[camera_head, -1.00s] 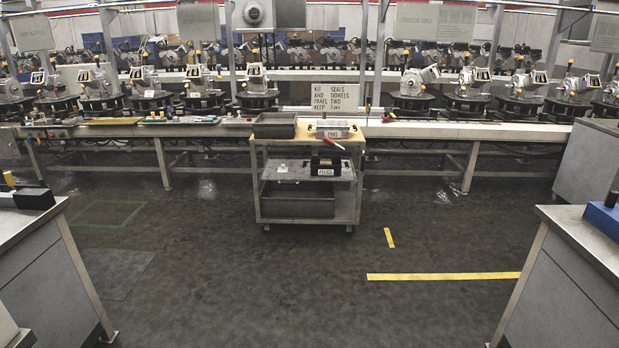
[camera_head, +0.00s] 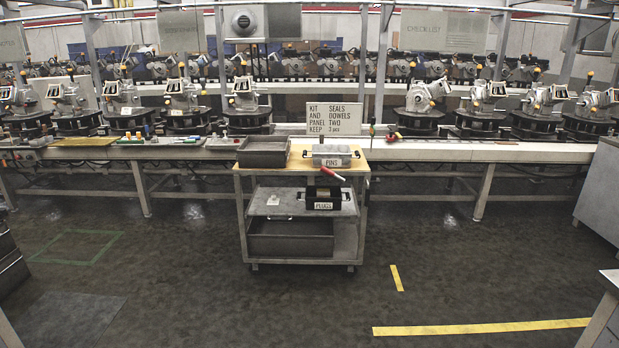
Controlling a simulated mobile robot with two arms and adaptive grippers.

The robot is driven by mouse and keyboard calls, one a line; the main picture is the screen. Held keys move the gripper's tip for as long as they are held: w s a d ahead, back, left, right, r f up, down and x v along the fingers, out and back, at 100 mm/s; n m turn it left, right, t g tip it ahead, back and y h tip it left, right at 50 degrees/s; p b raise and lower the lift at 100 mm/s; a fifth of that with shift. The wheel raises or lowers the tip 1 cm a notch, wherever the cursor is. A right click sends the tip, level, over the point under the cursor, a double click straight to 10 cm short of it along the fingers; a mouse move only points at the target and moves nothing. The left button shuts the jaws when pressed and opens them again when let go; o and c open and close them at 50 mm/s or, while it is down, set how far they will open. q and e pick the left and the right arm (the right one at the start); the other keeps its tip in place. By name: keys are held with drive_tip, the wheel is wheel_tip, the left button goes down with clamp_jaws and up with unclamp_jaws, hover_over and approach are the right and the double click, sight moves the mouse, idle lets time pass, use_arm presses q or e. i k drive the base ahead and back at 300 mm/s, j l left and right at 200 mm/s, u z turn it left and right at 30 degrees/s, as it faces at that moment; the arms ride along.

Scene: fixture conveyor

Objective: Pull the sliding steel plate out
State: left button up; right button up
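A wheeled steel cart (camera_head: 242,222) stands ahead, in front of the conveyor line. Its grey middle shelf (camera_head: 262,208) is a flat metal plate that looks level with the frame; I cannot tell whether it is the sliding steel plate. A black box (camera_head: 323,204) labelled PLUGS and a small white item (camera_head: 273,200) rest on this shelf. A red-handled tool (camera_head: 332,174) shows at the front edge of the cart's wooden top. Neither of my grippers is in view.
A dark tray (camera_head: 263,151) and a PINS box (camera_head: 332,161) sit on the cart top. The conveyor bench (camera_head: 450,152) with several machine units runs behind. Grey cabinets stand at right (camera_head: 603,190) and lower left (camera_head: 8,260). The floor (camera_head: 240,310) before the cart is clear, with yellow tape (camera_head: 480,327).

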sight(289, 206)
drive_tip(key=i, duration=1.7)
drive_tip(key=i+z, duration=0.15)
drive_tip(key=i, duration=0.4)
drive_tip(key=i+j+z, duration=0.15)
drive_tip(key=i, duration=0.4)
drive_tip(key=i+j+z, duration=0.15)
drive_tip(key=i, duration=0.35)
